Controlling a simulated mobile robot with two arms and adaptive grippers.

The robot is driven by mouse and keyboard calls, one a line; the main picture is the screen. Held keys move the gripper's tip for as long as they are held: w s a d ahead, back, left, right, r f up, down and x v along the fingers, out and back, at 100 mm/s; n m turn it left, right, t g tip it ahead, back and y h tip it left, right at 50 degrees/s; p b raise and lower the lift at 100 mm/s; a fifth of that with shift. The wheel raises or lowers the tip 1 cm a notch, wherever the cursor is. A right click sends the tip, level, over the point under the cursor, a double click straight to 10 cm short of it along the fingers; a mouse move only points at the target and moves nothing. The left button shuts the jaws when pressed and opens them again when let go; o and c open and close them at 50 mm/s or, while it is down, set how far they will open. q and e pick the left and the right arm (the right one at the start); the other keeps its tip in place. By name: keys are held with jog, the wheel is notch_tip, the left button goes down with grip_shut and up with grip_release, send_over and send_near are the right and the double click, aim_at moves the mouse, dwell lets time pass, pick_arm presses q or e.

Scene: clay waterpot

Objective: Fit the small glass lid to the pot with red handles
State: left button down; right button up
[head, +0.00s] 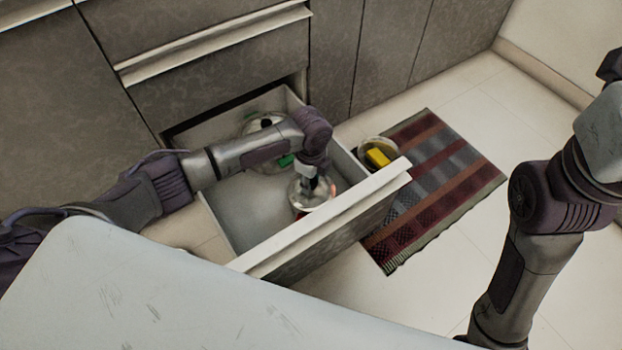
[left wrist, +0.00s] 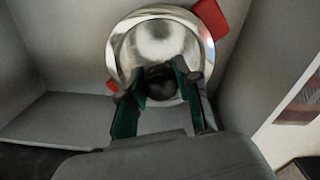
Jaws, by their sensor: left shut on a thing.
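My left gripper (head: 318,183) reaches down into the open drawer. In the left wrist view the gripper (left wrist: 160,80) is shut on the black knob (left wrist: 161,83) of the small glass lid (left wrist: 155,42). The lid also shows in the head view (head: 305,193), below the gripper. The pot with red handles is under the lid; one red handle (left wrist: 211,17) shows at the upper right and a bit of the other (left wrist: 112,87) at the lower left. The lid looks roughly centred over the pot. I cannot tell whether it rests on the rim. My right gripper is not in view.
Another round vessel with a clear lid and green parts (head: 264,129) stands farther back in the drawer (head: 232,213). A container with a yellow piece (head: 378,156) is by the drawer's right side, near the striped mat (head: 445,165). The drawer walls stand close around the pot.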

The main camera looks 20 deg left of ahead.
pick_arm(q)
jog(key=c, duration=0.7)
grip_release()
jog(key=shift+c, duration=0.2)
notch_tip(320, 180, up, 12)
dwell(0.3)
